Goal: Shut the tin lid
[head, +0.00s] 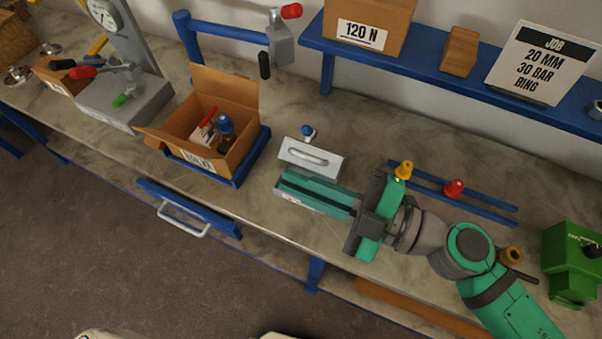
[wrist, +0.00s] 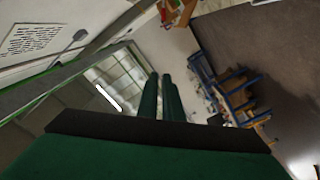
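A pale grey metal lid (head: 318,151) with a bar handle stands raised, its broad face toward me, behind my fingers on the bench. The tin's body is mostly hidden; a small white label (head: 291,198) shows low in front of the lid. My gripper (head: 284,184) reaches in from the right, with long green fingers lying just in front of the lid's lower edge. I cannot tell whether they touch it. In the wrist view the two fingers (wrist: 161,90) lie close side by side with nothing seen between them.
An open cardboard box (head: 235,170) with bottles stands left of the lid. A blue-capped item (head: 307,132) is just behind the lid. Blue rails (head: 470,200) with a red knob (head: 454,188) lie behind my wrist. A green device (head: 572,262) stands at right.

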